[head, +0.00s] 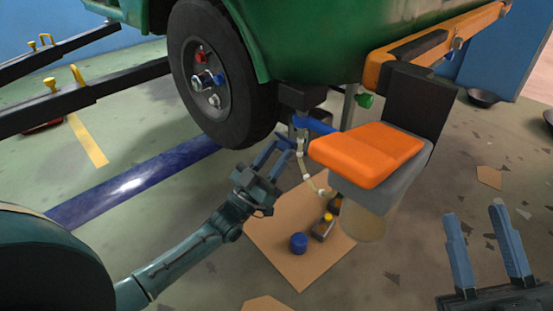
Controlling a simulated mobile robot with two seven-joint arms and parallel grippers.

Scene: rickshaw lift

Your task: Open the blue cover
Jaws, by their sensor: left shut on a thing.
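A blue piece, which looks like the blue cover (316,124), is under the green rickshaw body, between the wheel and the orange seat. It looks flat and roughly level. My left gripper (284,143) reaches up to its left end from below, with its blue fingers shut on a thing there. The exact contact is small and partly hidden by the fingers, but the held thing appears to be the blue cover. My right gripper (473,210) is at the lower right, empty, with its two blue fingers wide apart.
The rickshaw wheel (222,75) is just left of the work spot. An orange seat (367,154) stands close on the right. A cardboard sheet (290,268) below carries a blue round cap (298,243) and small parts. A blue beam (140,180) crosses the floor.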

